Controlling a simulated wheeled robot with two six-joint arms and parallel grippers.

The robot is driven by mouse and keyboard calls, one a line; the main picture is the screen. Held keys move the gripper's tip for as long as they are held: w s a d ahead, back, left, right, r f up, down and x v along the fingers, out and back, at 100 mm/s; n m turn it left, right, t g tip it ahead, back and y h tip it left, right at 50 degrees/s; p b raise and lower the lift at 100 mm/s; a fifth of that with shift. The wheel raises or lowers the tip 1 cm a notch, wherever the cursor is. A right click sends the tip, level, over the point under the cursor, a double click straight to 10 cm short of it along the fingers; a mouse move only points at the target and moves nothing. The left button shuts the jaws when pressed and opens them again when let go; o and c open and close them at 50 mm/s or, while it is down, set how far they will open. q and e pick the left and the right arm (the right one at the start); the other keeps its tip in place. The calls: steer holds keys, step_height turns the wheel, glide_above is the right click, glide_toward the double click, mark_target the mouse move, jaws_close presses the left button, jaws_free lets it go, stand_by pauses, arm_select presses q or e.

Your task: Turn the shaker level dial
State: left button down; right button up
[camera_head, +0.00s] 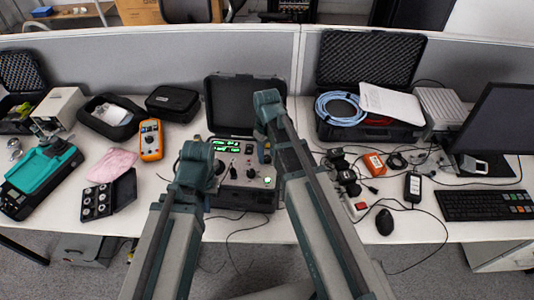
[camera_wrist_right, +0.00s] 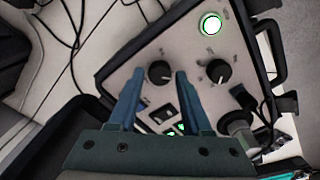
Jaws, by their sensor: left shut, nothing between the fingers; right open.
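The shaker unit (camera_head: 245,200) is an open black case with a grey panel of dials, switches and green-lit displays, at the middle of the table. In the right wrist view, a black dial (camera_wrist_right: 160,72) with a pointer mark lies between the two blue fingertips of my right gripper (camera_wrist_right: 160,76). The gripper is open, with a finger on each side of the dial; contact is not clear. A second black dial (camera_wrist_right: 218,71) is just right of the fingers. My left gripper (camera_head: 212,168) is shut and empty at the case's left side, partly hidden by its own arm.
A green-lit button (camera_wrist_right: 211,24) and a round connector (camera_wrist_right: 237,122) are on the panel near my right gripper. An orange multimeter (camera_head: 151,140) and a black tray (camera_head: 108,197) are to the left. Cables, a mouse (camera_head: 384,221) and a keyboard (camera_head: 488,205) are to the right.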

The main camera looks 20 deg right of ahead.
mark_target(266, 158)
step_height(266, 158, up, 13)
steer(key=p, duration=1.2)
steer(key=shift+p, duration=0.35)
steer(key=s+a+f+b, duration=0.3)
steer(key=s+a, duration=0.2)
steer(key=s, duration=0.2)
steer(key=s+a+f+m+h+b, duration=0.1)
steer(key=s+a+f+b, duration=0.3)
steer(key=s, duration=0.3)
steer(key=shift+s+a+m, duration=0.3)
steer(key=shift+s+a, duration=0.05)
steer(key=shift+a, duration=0.2)
steer(key=shift+f, duration=0.1)
steer(key=shift+d, duration=0.15)
